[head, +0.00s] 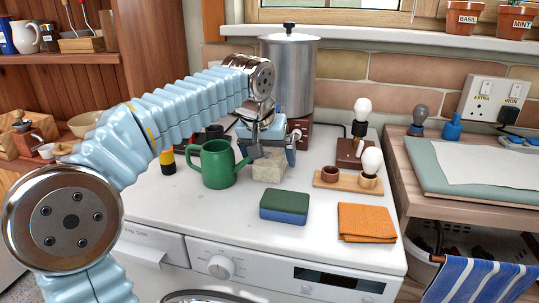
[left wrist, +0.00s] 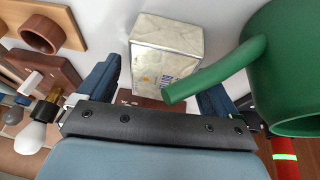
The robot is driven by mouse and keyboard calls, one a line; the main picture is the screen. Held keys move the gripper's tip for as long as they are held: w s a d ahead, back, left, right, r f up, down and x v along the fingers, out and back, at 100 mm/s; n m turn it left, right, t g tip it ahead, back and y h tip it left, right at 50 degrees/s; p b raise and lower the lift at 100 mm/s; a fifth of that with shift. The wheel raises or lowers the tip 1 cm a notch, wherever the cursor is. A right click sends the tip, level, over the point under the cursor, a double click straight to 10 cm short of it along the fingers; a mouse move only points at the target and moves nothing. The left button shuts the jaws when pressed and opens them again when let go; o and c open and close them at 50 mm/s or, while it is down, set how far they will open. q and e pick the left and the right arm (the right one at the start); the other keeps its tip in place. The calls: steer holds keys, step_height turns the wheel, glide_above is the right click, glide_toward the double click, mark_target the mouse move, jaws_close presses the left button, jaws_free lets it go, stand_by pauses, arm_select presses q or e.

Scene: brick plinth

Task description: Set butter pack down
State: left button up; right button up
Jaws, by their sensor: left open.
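The butter pack (head: 269,168) is a pale, cream-coloured block standing on the white worktop beside the green watering can (head: 216,165). In the left wrist view the butter pack (left wrist: 165,58) stands upright, roughly between the directions of my two fingers. My left gripper (head: 272,152) is open, just above and behind the pack in the head view. I cannot tell whether a finger touches the pack. In the left wrist view the can's green spout (left wrist: 215,72) crosses in front of one finger of my left gripper (left wrist: 158,92). My right gripper is not in view.
A blue and green sponge (head: 284,206) and an orange cloth (head: 366,222) lie at the front. A wooden board (head: 348,182) carries a brown cup and a bulb. A steel pot (head: 288,75) stands behind. White worktop is free at the front left.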

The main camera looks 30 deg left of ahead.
mark_target(273, 157)
arm_select(q)
steer(key=shift+r, duration=0.1)
steer(key=shift+o, duration=0.3)
steer(key=v, duration=1.1)
steer(key=shift+r, duration=0.2)
steer(key=shift+s+d+t+y, duration=0.4)
steer(key=shift+s+d+y, duration=0.15)
steer(key=shift+d, duration=0.3)
steer(key=b+x, duration=0.1)
steer(key=x, duration=0.6)
steer(key=shift+w+f+b, duration=0.2)
steer(key=shift+f+b, duration=0.05)
steer(key=shift+b, duration=0.05)
steer(key=shift+a+x, duration=0.1)
steer(key=shift+x, duration=1.4)
steer(key=shift+a+x, duration=0.15)
steer(key=shift+x, duration=1.35)
steer(key=shift+f, duration=0.1)
